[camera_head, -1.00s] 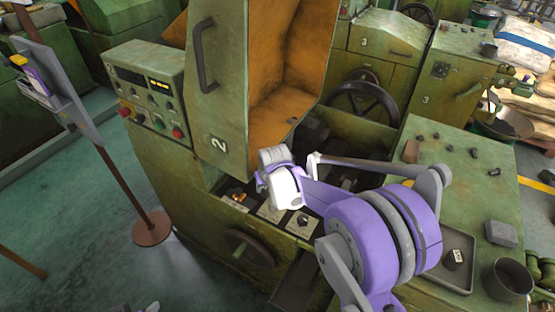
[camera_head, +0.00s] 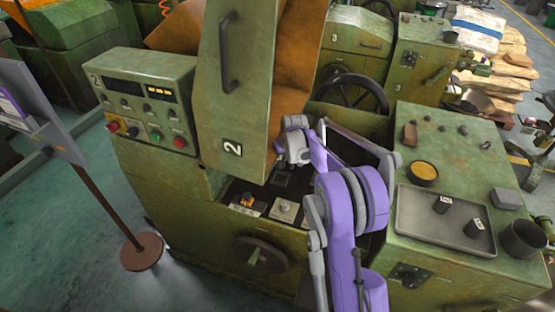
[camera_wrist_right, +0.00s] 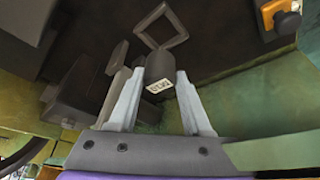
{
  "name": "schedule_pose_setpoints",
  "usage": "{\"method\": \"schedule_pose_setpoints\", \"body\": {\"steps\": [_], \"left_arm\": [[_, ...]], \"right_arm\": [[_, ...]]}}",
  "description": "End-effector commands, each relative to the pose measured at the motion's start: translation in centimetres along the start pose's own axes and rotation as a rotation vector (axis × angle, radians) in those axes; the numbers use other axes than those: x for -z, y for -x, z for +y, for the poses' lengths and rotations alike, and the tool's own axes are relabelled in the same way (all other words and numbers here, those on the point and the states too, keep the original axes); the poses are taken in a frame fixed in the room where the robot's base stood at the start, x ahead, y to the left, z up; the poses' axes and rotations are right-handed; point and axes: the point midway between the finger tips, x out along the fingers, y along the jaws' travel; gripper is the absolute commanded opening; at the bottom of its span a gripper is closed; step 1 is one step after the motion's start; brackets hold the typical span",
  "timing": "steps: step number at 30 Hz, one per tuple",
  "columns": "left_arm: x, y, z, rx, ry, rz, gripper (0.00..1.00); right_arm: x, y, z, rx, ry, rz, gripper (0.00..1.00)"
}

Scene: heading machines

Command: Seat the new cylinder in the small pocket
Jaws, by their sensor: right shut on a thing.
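The new cylinder (camera_wrist_right: 158,70) is a dark, short cylinder with a white label that reads upside down in the right wrist view. My right gripper (camera_wrist_right: 157,84) is shut on it, with one pale finger on each side. A small dark square frame (camera_wrist_right: 149,16), which looks like the small pocket, lies just beyond the cylinder in the right wrist view. The cylinder appears apart from it; the height between them is hard to judge. In the head view my right wrist reaches into the open machine 2, and the fingers and cylinder are hidden. My left gripper is not in view.
Machine 2's raised green guard (camera_head: 228,85) stands left of my right arm. An orange switch (camera_head: 247,200) is on the front ledge. A grey tray (camera_head: 415,245) with two dark labelled cylinders lies on the right-hand top, near a dark cup (camera_head: 522,240).

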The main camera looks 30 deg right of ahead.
Motion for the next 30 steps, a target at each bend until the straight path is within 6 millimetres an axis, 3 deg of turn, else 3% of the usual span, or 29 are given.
{"method": "schedule_pose_setpoints", "body": {"steps": [8, 21, 30], "left_arm": [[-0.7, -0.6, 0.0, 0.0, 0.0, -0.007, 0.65], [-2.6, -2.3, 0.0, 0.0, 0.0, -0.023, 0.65], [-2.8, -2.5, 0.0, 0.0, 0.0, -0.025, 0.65]], "right_arm": [[-0.6, -1.4, 0.0, 0.0, 0.0, 0.0, 0.0], [-2.4, -5.6, 0.0, 0.0, 0.0, -0.001, 0.0], [-2.5, -6.2, 0.0, 0.0, 0.0, 0.001, 0.0]]}}
